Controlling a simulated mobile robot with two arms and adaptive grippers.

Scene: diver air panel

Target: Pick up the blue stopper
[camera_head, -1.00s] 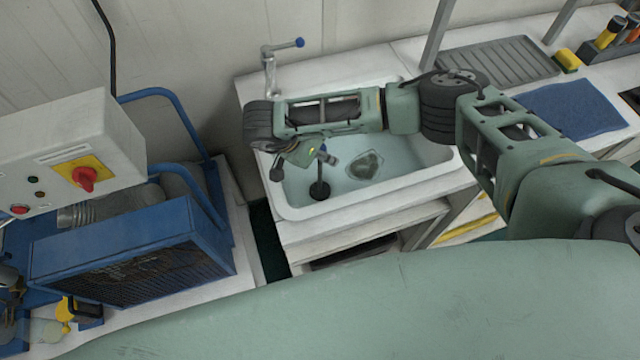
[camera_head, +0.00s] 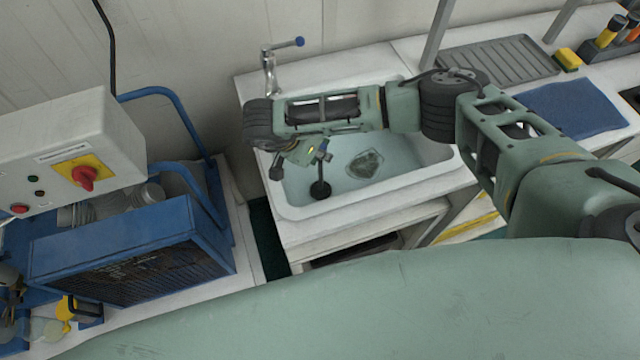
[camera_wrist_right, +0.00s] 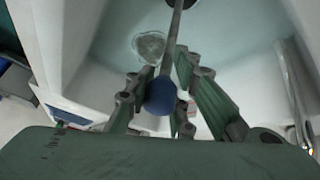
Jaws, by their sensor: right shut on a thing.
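The blue stopper has a round blue knob (camera_wrist_right: 160,96), a thin grey rod and a dark round foot. In the head view its dark foot (camera_head: 320,189) shows in the left part of the white sink (camera_head: 300,211), below my right gripper (camera_head: 303,154). In the right wrist view my right gripper (camera_wrist_right: 158,92) has its fingers closed around the knob, and the rod runs away from it. Whether the foot touches the basin floor I cannot tell. In the head view my right wrist hides most of the grip. My left gripper is not in view.
A tap with a blue-tipped lever (camera_head: 299,42) stands behind the sink. A grey patterned piece (camera_head: 366,163) lies in the basin. A blue-framed unit (camera_head: 130,262) and a box with a red switch (camera_head: 85,177) stand left. A ribbed drainboard (camera_head: 500,60) and blue cloth (camera_head: 572,108) are right.

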